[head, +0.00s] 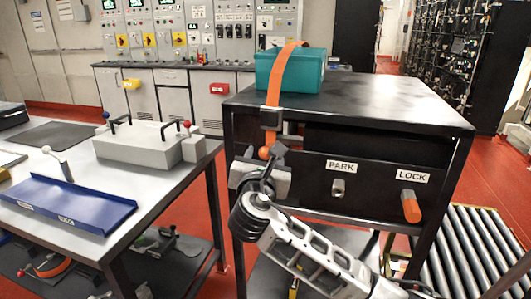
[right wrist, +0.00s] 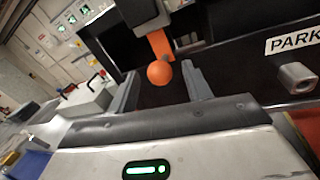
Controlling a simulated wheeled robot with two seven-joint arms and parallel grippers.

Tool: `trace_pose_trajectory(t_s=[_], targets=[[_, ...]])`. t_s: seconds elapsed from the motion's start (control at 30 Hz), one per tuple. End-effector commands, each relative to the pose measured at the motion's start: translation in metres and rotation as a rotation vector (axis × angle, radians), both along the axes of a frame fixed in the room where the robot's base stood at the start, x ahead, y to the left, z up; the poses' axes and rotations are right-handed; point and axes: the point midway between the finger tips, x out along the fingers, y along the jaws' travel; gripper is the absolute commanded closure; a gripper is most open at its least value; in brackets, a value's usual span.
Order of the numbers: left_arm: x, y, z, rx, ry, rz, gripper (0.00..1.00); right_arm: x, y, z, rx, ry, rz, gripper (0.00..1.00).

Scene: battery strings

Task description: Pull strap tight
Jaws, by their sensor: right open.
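The orange strap (head: 276,75) runs over the teal box (head: 312,70) on the black cart and down its front edge through a dark buckle (head: 270,118). An orange ball (head: 264,153) hangs at the strap's lower end; it also shows in the right wrist view (right wrist: 159,73). My right gripper (head: 265,170) is open at the ball. In the right wrist view its two fingers (right wrist: 162,84) stand either side of the ball, with gaps visible; exact depth is unclear. My left gripper is not in view.
The black cart (head: 400,112) has a PARK peg (head: 338,188) and an orange LOCK handle (head: 411,206) on its front. A grey table (head: 120,190) with a blue tray (head: 68,203) and a grey battery block (head: 140,148) stands left. A roller conveyor (head: 450,255) is at right.

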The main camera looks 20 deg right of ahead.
Motion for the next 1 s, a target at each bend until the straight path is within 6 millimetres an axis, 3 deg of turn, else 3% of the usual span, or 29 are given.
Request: trace_pose_trajectory(t_s=[0.2,0.53,0.57,0.73,0.87,1.0], targets=[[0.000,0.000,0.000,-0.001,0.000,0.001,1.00,0.021,-0.009,0.000,0.001,0.000,0.000,0.51],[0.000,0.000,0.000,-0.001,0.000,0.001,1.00,0.024,-0.010,0.000,0.001,0.001,0.000,0.51],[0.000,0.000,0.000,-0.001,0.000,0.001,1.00,0.024,-0.010,0.000,0.001,0.001,0.000,0.53],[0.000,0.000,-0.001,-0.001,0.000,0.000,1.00,0.024,-0.010,0.000,0.001,0.001,0.000,1.00],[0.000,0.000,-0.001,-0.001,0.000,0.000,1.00,0.024,-0.010,-0.003,0.001,0.002,0.000,1.00],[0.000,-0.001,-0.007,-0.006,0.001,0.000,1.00,0.024,-0.010,-0.028,-0.001,0.005,0.000,1.00]])
